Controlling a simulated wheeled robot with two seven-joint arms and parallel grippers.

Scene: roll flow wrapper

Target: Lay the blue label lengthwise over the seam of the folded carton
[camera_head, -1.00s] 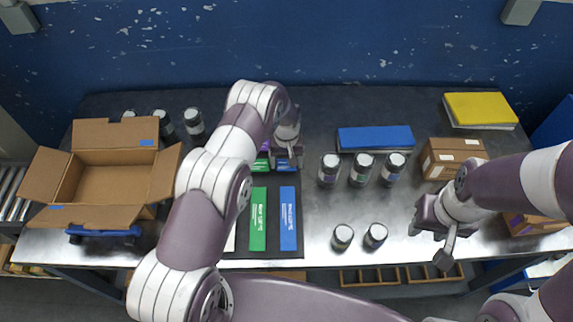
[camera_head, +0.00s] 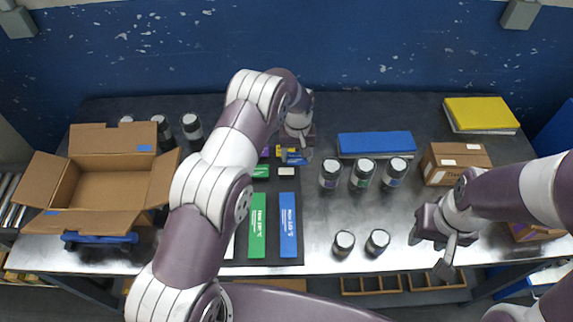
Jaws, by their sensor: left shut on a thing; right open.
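My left gripper (camera_head: 296,148) is shut on a small blue piece, which looks like the blue label (camera_head: 295,158). It is held above the back of the dark mat (camera_head: 270,262), and the fingers partly cover it. A long blue printed strip (camera_head: 288,225) lies on the mat beside a long green one (camera_head: 258,225). A small white piece (camera_head: 286,171) lies just in front of the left gripper. I cannot tell which thing is the folded carton; an open brown carton (camera_head: 110,152) with spread flaps stands at the left. My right gripper (camera_head: 440,250) is open and empty at the right.
Several dark jars stand around the table, including one in the middle (camera_head: 330,173). A blue flat box (camera_head: 375,144), small brown boxes (camera_head: 455,160) and a yellow-topped stack (camera_head: 481,113) lie at the right. My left arm hides part of the table between carton and mat.

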